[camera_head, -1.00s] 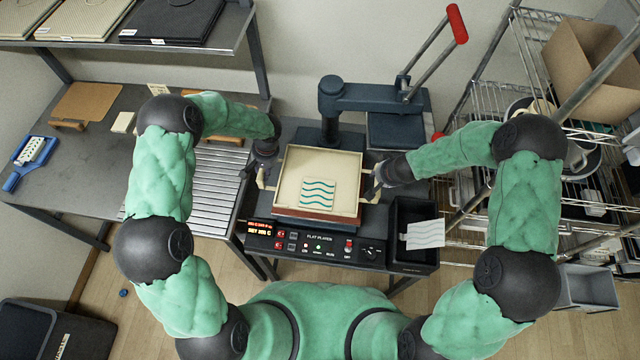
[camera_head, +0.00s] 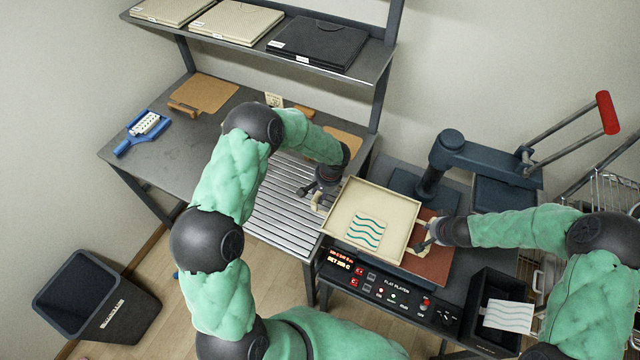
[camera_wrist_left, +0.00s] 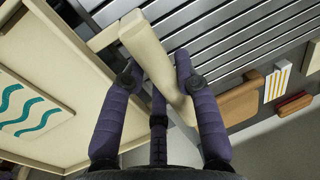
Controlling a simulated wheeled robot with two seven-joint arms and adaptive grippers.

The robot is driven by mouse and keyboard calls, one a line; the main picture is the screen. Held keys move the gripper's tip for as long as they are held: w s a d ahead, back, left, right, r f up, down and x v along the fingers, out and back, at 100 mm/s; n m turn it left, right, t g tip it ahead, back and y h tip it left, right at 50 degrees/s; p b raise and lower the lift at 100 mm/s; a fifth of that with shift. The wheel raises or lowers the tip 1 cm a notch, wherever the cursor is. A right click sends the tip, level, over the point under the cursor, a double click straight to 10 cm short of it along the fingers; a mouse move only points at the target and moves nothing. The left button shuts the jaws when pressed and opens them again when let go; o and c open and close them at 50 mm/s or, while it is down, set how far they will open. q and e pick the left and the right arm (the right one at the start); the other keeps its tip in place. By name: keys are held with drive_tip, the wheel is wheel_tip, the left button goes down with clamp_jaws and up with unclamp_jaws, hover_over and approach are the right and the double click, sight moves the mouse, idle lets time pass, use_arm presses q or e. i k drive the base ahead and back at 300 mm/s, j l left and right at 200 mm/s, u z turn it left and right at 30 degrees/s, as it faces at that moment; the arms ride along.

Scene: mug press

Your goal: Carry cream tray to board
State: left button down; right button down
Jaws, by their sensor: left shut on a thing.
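The cream tray (camera_head: 390,197) is a shallow square tray holding a pale tile with teal wavy lines (camera_head: 366,230). It is held partly over the slatted metal surface and partly over the press. My left gripper (camera_head: 320,197) is shut on its left handle; the left wrist view shows the fingers (camera_wrist_left: 172,85) around the cream handle (camera_wrist_left: 145,45). My right gripper (camera_head: 427,240) is closed at the tray's right handle, its fingers partly hidden. A brown board with a handle (camera_head: 208,90) lies at the table's back left. Another brown board (camera_head: 345,146) is partly hidden behind my left arm.
The slatted surface (camera_head: 275,215) is clear left of the tray. The press has a red plate (camera_head: 432,268) and a red-handled lever (camera_head: 607,112). A blue tool (camera_head: 140,133) lies on the table. A shelf (camera_head: 350,60) overhangs the back. A black bin (camera_head: 485,320) holds a wavy-printed tile.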

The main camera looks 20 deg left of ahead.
sight(277, 198)
drive_tip(key=k+j, duration=0.1)
drive_tip(key=j, duration=1.65)
